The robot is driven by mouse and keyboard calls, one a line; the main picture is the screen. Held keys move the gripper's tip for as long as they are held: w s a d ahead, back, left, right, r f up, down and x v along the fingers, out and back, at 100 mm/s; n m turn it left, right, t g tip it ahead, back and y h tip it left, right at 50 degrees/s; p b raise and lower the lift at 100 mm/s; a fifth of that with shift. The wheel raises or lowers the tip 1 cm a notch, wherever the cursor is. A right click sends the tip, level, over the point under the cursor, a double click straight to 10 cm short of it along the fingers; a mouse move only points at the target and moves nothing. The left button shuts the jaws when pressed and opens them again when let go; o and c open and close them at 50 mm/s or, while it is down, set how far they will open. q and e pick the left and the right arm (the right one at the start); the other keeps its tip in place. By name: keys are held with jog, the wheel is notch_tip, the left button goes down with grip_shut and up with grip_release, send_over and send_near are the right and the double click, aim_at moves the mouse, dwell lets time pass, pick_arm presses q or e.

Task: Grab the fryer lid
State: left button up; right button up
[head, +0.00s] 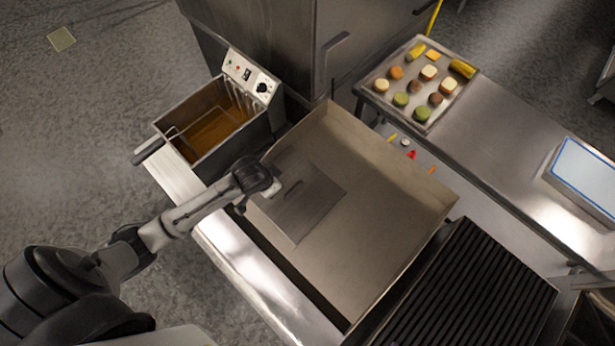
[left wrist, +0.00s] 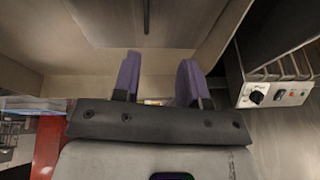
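The fryer lid (head: 318,205) is a flat square metal plate with a thin dark bar handle (head: 293,191). It lies on the flat griddle surface (head: 370,215), away from the fryer. My left gripper (head: 277,188) is over the lid's left part, close to the handle. In the left wrist view the lid (left wrist: 105,22) and handle (left wrist: 146,16) are beyond the fingertips. The two purple fingers of the left gripper (left wrist: 157,72) are apart, with nothing visible between them. My right gripper is out of view.
The open fryer (head: 165,124) with brown oil and a wire basket stands left of the griddle. Raised walls edge the griddle. A ribbed grill (head: 465,295) is at lower right. A food tray (head: 420,85) and a blue-edged white board (head: 585,175) sit on the right counter.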

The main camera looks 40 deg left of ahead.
pick_arm(q)
jog(key=n, duration=0.1)
send_over(293, 187)
jog(key=s, duration=0.2)
jog(key=shift+h, duration=0.4)
jog(key=f, duration=0.7)
jog(key=shift+s+a+f, duration=0.2)
jog(key=shift+x, duration=3.15)
jog(key=shift+w, duration=0.1)
jog(key=shift+c, duration=0.2)
grip_shut()
jog(key=shift+r+t, duration=0.1)
jog(key=shift+t, duration=0.2)
